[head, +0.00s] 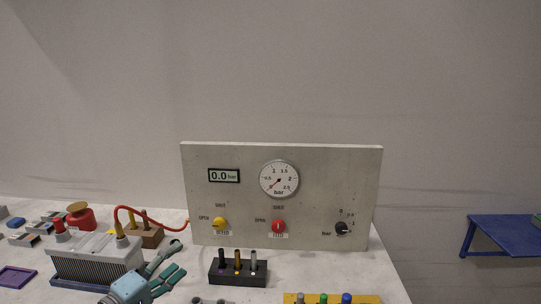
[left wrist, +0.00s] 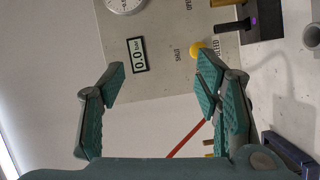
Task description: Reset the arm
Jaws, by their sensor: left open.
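My left gripper (head: 166,273) is at the lower left of the head view, in front of the finned grey block and left of the black holder. In the left wrist view its two teal fingers (left wrist: 163,85) are spread apart with nothing between them. Beyond them is the upright grey panel (head: 310,165). The panel carries a yellow knob (head: 219,223), a red knob (head: 278,226), a black knob (head: 342,228), a round gauge (head: 279,179) and a display (head: 224,176) reading 0.0 bar. The yellow knob also shows in the left wrist view (left wrist: 197,48). My right gripper is not in view.
A finned grey block (head: 95,262) with a red hose (head: 152,220) stands left. A black holder (head: 238,270) with several pegs sits before the panel. A yellow rack (head: 330,298) is at the front edge. A blue table (head: 505,234) stands far right, beyond a gap.

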